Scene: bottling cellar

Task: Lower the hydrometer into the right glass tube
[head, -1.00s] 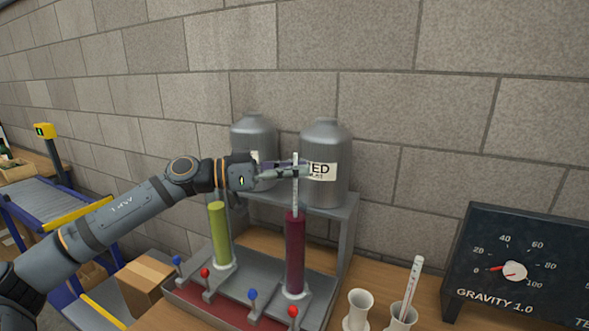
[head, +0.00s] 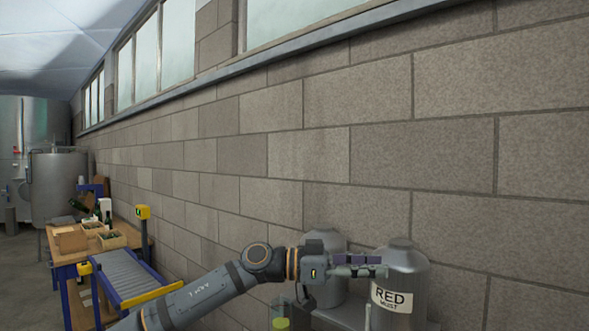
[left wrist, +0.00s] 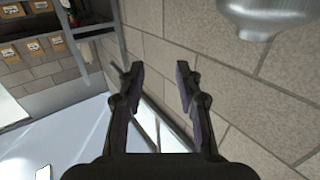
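My left gripper (head: 362,266) is raised in front of the grey tank labelled RED MUST in the head view. In the left wrist view its two fingers (left wrist: 160,75) stand apart with nothing between them. A thin pale stem, the hydrometer (head: 367,318), shows upright just below the gripper and apart from it; its lower part is cut off by the frame. The right glass tube is below the frame. The top of the left tube with green liquid (head: 281,323) shows at the bottom edge. My right gripper is not in view.
The RED MUST tank (head: 412,284) and a second grey tank (head: 327,284) stand behind the gripper, close to the block wall (head: 330,155). A roller conveyor (head: 122,276) and a table with crates (head: 65,258) are at the left.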

